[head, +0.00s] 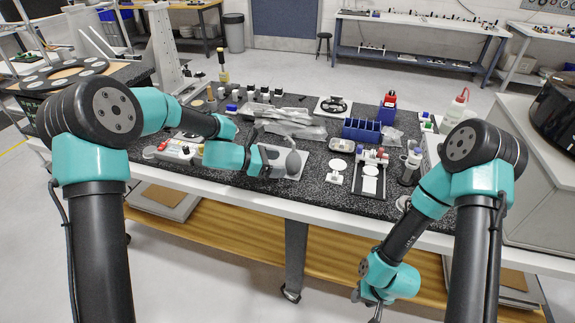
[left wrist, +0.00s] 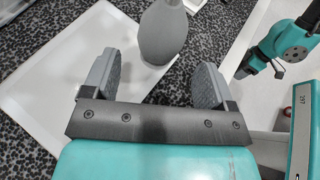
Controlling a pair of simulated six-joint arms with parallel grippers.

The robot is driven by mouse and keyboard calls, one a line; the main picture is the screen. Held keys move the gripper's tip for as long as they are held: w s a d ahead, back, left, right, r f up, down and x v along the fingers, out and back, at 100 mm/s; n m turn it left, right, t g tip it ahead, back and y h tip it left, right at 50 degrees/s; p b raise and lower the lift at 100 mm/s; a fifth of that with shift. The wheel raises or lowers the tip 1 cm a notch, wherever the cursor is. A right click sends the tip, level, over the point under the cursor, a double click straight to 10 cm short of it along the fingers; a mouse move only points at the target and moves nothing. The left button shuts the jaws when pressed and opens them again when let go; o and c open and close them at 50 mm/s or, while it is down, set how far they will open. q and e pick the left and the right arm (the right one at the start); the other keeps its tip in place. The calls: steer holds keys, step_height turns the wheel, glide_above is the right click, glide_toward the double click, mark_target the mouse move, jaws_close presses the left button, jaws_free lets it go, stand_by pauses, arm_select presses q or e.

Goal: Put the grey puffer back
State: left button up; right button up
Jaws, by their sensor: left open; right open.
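The grey puffer (head: 293,163) is a rounded grey bulb with a narrow tip, on or just above a white tray (head: 299,176) near the table's front edge. In the left wrist view its bulb (left wrist: 163,32) is just beyond the fingers, with a pale edge below it; I cannot tell whether it touches the tray. My left gripper (head: 272,162) is open beside the puffer, on its left in the head view. In the left wrist view both fingers (left wrist: 155,75) are apart with nothing between them. My right gripper (head: 376,309) is open, low in front of the table.
A wash bottle (head: 455,110) stands at the right. A power strip (head: 178,150) lies at the left.

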arm_select(q)
steer(key=v, duration=0.6)
steer(key=shift+a+r, duration=0.1)
steer(key=shift+a, duration=0.1)
stand_by(0.4)
